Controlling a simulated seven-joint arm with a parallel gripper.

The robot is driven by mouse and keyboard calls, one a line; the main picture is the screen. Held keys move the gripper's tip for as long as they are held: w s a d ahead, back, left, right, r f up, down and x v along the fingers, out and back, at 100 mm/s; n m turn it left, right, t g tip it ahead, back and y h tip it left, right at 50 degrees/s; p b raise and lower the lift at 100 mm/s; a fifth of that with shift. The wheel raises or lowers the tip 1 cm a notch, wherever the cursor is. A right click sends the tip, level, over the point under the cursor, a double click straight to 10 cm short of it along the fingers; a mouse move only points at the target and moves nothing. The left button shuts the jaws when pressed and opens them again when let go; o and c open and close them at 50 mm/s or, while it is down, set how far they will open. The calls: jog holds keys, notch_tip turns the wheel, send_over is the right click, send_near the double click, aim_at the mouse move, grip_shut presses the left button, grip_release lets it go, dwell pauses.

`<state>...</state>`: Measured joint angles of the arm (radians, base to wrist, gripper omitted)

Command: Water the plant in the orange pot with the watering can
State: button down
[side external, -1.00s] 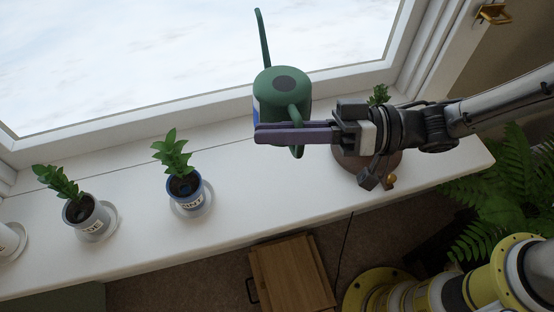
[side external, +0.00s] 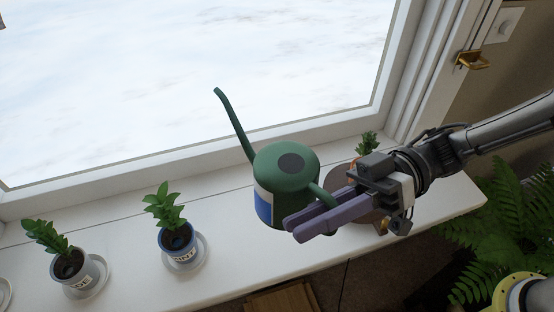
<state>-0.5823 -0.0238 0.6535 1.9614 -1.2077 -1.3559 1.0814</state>
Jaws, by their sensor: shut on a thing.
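The green watering can (side external: 268,165) has a dark round patch on top, a blue and white label, and a long thin spout (side external: 233,120) pointing up and left toward the window. My gripper (side external: 310,226), with purple fingers, is shut on the can's handle at its lower right. The can appears held above the windowsill. A small leafy plant (side external: 367,144) shows behind my gripper, to the right of the can.
On the white windowsill (side external: 120,240), a plant in a blue pot (side external: 176,240) and one in a grey pot (side external: 78,275) stand on saucers at left. The window frame is behind. A fern (side external: 500,215) is at right; a wooden piece (side external: 284,301) is below.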

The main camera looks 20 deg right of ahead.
jog(key=s+d+f+n+g+h, duration=0.1)
jog(key=s+d+f+n+g, duration=0.1)
jog(key=d+f, duration=0.4)
jog(key=s+d+f+n+g, duration=0.1)
jog(key=d+f+g, duration=0.25)
jog(key=d, duration=0.45)
jog(key=s+d+f+m+t+y, duration=0.1)
jog(key=s+d+m+t, duration=0.2)
jog(key=d, duration=1.3)
jog(key=shift+s+f+t, duration=0.15)
jog(key=shift+s+t, duration=0.9)
jog(key=shift+s, duration=0.65)
jog(key=shift+w+a, duration=0.1)
jog(key=w+a+r+m+h, duration=0.2)
jog(key=w+a+r+m, duration=0.1)
jog(key=w+r+m, duration=0.5)
jog(key=shift+w+a+r+m+g, duration=0.3)
jog(key=shift+w+a+r, duration=0.1)
jog(key=shift+r, duration=0.5)
dwell(1.3)
